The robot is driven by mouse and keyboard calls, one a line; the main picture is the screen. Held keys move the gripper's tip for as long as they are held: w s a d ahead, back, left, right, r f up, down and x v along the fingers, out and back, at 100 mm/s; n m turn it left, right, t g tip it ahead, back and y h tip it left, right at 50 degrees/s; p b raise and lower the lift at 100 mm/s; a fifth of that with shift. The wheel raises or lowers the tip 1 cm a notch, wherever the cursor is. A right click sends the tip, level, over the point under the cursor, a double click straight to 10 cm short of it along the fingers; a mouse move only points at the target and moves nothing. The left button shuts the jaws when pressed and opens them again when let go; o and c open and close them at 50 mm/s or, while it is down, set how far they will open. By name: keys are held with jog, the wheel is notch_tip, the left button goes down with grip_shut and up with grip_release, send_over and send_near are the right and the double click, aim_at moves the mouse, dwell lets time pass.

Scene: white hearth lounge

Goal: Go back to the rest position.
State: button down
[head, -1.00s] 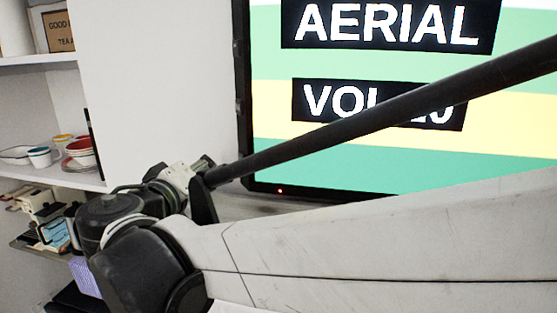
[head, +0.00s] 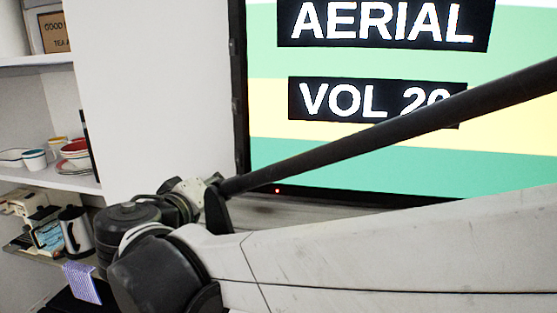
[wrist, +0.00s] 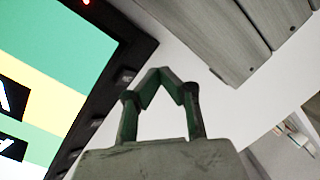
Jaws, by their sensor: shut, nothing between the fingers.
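My gripper (wrist: 160,75) shows in the wrist view with its two fingers meeting at the tips. It is shut and holds nothing. It is in the air in front of a white wall (wrist: 205,85), with the edge of a screen at its left. In the head view my arm reaches across the lower half of the picture, and its wrist end is at the lower left. The gripper's fingers cannot be made out in the head view.
A large screen (head: 390,155) with lettering fills the upper right, behind my arm. Shelves (head: 50,178) at the left hold bowls (head: 75,150), a kettle (head: 77,232) and a toaster-like appliance (head: 45,235). A checked cloth (head: 82,282) hangs below. Grey planks (wrist: 215,40) show in the wrist view.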

jog(key=d+f+m+g+b, duration=0.2)
jog(key=d+f+g+b, duration=0.2)
jog(key=d+f, duration=0.8)
jog(key=s+d+f+m+g+b, duration=0.1)
jog(key=s+d+f, duration=0.2)
jog(key=d, duration=0.2)
jog(key=s+d+f+m+g+b, duration=0.1)
jog(key=s+d+f, duration=0.2)
jog(key=d, duration=0.3)
jog(key=s+d+f+g, duration=0.2)
jog(key=s+d+f, duration=0.1)
jog(key=d, duration=0.2)
jog(key=shift+d+f+m+y+b, duration=0.2)
jog(key=shift+f+m+y+b, duration=0.2)
jog(key=s+d+f+m+y+b, duration=0.2)
jog(key=s+d+f, duration=0.2)
jog(key=s, duration=0.4)
jog(key=shift+s+d+f+g+y, duration=0.2)
jog(key=shift+d+f+g+y, duration=0.15)
jog(key=shift+f, duration=0.45)
